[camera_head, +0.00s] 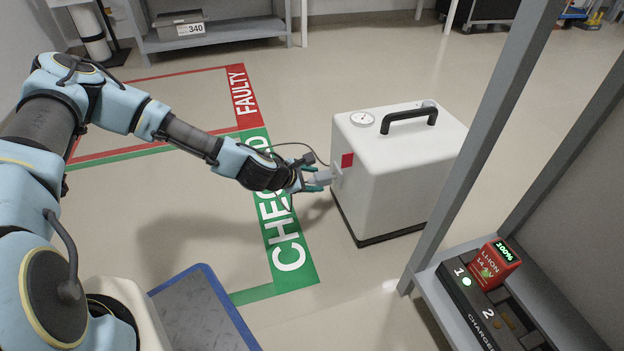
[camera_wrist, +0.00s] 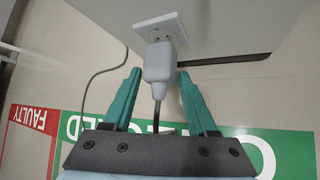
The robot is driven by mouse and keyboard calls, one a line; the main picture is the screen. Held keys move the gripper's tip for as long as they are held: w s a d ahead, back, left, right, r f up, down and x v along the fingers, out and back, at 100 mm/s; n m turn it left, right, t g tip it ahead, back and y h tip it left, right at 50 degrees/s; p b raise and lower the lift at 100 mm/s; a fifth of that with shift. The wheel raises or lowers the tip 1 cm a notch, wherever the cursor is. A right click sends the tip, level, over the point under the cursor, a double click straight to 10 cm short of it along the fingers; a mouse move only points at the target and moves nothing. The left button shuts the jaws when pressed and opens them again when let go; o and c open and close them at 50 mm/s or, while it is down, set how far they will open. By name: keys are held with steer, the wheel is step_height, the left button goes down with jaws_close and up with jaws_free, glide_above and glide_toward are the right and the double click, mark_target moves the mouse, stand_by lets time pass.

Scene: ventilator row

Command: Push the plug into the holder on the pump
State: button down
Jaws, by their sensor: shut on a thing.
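The pump (camera_head: 385,175) is a white box with a black handle and a round gauge on top, standing on the floor. Its holder (camera_head: 337,174) is a small white plate on the side facing my gripper, below a red square; in the wrist view the holder (camera_wrist: 150,22) shows two dark spots. My gripper (camera_head: 312,183) has teal fingers shut on the pale grey plug (camera_wrist: 160,62). The plug's front end overlaps the holder's lower part in the wrist view, with the dark spots visible just beyond it. I cannot tell whether they touch. The pins are hidden.
A dark cable (camera_wrist: 96,76) loops beside my gripper. Floor tape marks FAULTY (camera_head: 240,92) and CHECKED (camera_head: 279,215) areas. A grey rack post (camera_head: 485,140) stands at the right, with a charger (camera_head: 480,310) and red battery (camera_head: 494,264) on its shelf. Floor left of the pump is clear.

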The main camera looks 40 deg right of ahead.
steer(key=shift+s+d, duration=0.3)
steer(key=shift+d, duration=0.4)
stand_by(0.8)
steer(key=shift+c, duration=0.5)
jaws_free()
steer(key=p+v, duration=0.5)
steer(key=v, duration=0.5)
steer(key=shift+a+r, duration=0.25)
steer(key=shift+a, duration=0.05)
